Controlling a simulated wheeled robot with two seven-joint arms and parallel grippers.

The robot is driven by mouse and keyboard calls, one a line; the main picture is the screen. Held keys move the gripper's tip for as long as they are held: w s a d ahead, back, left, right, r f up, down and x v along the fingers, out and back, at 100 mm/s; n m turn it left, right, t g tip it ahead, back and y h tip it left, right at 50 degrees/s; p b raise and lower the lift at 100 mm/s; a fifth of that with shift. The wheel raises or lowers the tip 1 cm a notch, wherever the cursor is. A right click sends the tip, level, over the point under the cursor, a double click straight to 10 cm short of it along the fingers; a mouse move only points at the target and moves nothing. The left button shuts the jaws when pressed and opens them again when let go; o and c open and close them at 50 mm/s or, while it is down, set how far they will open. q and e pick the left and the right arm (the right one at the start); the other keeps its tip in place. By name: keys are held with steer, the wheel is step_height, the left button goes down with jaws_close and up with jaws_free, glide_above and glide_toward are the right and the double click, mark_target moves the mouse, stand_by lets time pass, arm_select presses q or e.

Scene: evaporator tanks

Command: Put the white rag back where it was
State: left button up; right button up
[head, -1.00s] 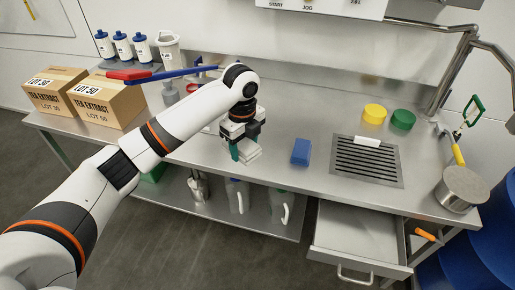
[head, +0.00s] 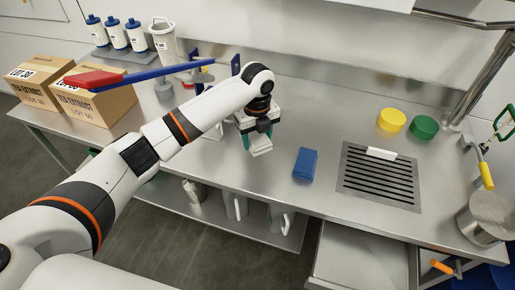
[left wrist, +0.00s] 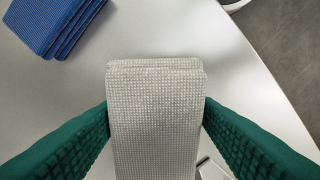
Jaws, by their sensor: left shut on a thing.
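The white rag (head: 261,149) is a folded, textured cloth held in my left gripper (head: 259,138), over the steel table. In the left wrist view the rag (left wrist: 155,120) fills the space between the two green fingers, which touch its sides. A folded blue rag (head: 305,163) lies flat on the table to the right of the gripper. It also shows at the top left of the left wrist view (left wrist: 55,22). The gripper partly hides the rag in the head view, and I cannot tell whether the rag touches the table. My right gripper is not in view.
Right of the blue rag is a slotted drain (head: 378,178) with a white block (head: 381,153) on it. Yellow (head: 391,120) and green (head: 424,127) round items stand behind. Cartons (head: 95,97) stand at the left. An open drawer (head: 360,260) juts out below.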

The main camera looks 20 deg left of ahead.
mark_target(257, 157)
arm_select(q)
step_height(257, 157, down, 5)
steer(key=shift+w+f, duration=0.1)
steer(key=shift+f, duration=0.15)
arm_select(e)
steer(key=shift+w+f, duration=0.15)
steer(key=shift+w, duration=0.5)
arm_select(q)
steer(key=shift+f, duration=0.15)
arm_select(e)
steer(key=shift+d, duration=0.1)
arm_select(q)
steer(key=o, duration=0.9)
steer(key=shift+o, duration=0.3)
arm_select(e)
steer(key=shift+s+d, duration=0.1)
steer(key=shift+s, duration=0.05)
arm_select(q)
step_height(257, 157, up, 12)
steer(key=shift+r, duration=0.2)
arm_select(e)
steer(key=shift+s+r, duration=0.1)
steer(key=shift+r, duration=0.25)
